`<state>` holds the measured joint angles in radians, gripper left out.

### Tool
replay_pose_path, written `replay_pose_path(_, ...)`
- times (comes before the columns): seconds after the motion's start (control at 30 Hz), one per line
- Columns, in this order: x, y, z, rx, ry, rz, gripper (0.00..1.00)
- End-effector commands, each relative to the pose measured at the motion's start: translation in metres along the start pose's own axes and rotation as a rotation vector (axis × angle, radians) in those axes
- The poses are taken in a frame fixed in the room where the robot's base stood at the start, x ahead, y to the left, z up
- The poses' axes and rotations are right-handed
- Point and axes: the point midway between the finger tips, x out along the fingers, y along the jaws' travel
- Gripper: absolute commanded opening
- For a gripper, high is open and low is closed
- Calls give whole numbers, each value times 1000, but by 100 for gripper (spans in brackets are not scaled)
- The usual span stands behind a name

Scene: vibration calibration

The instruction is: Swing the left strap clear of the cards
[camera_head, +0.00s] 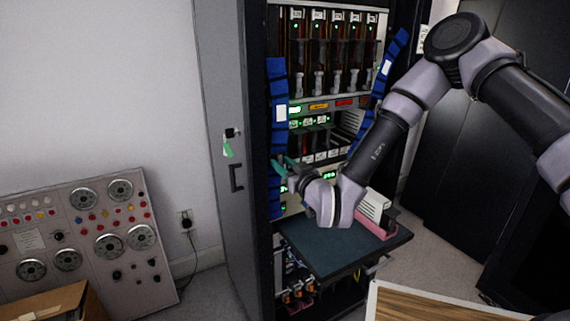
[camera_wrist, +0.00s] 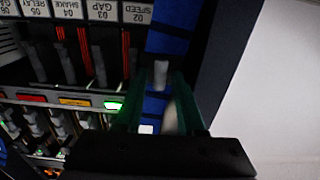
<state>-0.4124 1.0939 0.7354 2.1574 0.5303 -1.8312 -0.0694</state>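The left strap (camera_head: 278,85), blue and segmented with a white tag, hangs down the left side of the open rack, over the left edge of the card rows. In the wrist view the strap (camera_wrist: 168,42) runs between the green fingers of my gripper (camera_wrist: 158,95). The fingers are apart, with a white tag (camera_wrist: 160,72) showing between them. I cannot tell whether they touch the strap. In the head view my gripper (camera_head: 283,165) is at the strap's lower half. The cards (camera_head: 320,50) stand upright in a row to the strap's right.
A second blue strap (camera_head: 379,85) hangs on the rack's right side, near my arm. A dark shelf (camera_head: 325,250) juts out below my gripper. The open cabinet door (camera_head: 222,130) is close on the left. A dial panel (camera_head: 90,235) leans by the wall.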

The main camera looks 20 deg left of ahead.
Motion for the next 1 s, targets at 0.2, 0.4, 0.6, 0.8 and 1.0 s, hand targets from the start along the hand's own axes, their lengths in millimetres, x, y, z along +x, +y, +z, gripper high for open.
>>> replay_pose_path(0.2, 0, 0, 0, -1, 0, 0, 50)
replay_pose_path(0.4, -5, 0, 0, 0, -1, 0, 50)
replay_pose_path(0.6, -38, 0, 1, 0, -4, -1, 50)
replay_pose_path(0.8, -78, 0, 1, 1, -4, -1, 50)
replay_pose_path(1.0, -103, 0, 1, 0, -2, 0, 50)
